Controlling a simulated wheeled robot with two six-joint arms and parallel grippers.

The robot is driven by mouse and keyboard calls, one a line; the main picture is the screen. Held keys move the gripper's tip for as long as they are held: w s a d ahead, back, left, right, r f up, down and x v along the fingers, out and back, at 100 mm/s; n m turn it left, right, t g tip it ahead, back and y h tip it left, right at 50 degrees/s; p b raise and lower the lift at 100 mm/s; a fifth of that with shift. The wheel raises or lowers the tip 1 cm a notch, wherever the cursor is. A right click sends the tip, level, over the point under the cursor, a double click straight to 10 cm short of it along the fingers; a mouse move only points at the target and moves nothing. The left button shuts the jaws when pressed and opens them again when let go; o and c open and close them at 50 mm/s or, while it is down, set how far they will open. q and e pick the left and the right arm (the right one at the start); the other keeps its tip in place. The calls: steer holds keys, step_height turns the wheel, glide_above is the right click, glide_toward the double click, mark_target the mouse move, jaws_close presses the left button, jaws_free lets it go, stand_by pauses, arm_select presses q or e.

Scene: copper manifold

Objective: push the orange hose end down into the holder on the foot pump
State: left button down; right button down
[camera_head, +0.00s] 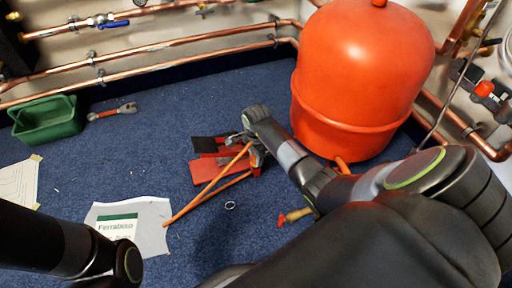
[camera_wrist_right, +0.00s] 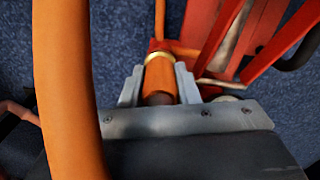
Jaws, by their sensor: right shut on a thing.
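The red foot pump (camera_head: 226,167) with a black pedal lies on the blue carpet near the middle of the head view. My right gripper (camera_head: 256,152) is at its right end and partly covers it. In the right wrist view, my right gripper (camera_wrist_right: 158,80) is shut on the orange hose end (camera_wrist_right: 158,72), which has a brass-coloured ring. Red pump bars (camera_wrist_right: 225,38) are just beyond and to the right. The orange hose (camera_head: 205,190) runs down-left from the pump in the head view. I cannot make out the holder. My left arm shows at lower left; its gripper is out of view.
A large red tank (camera_head: 360,75) stands right of the pump, behind my right arm. A green tray (camera_head: 46,122), a red-handled tool (camera_head: 112,111) and a paper sheet (camera_head: 140,215) lie at left. A brass valve with a red handle (camera_head: 295,216) lies near my right arm.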

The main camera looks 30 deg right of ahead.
steer(key=shift+f+b, duration=0.4)
steer(key=shift+f, duration=0.1)
steer(key=c, duration=1)
jaws_free()
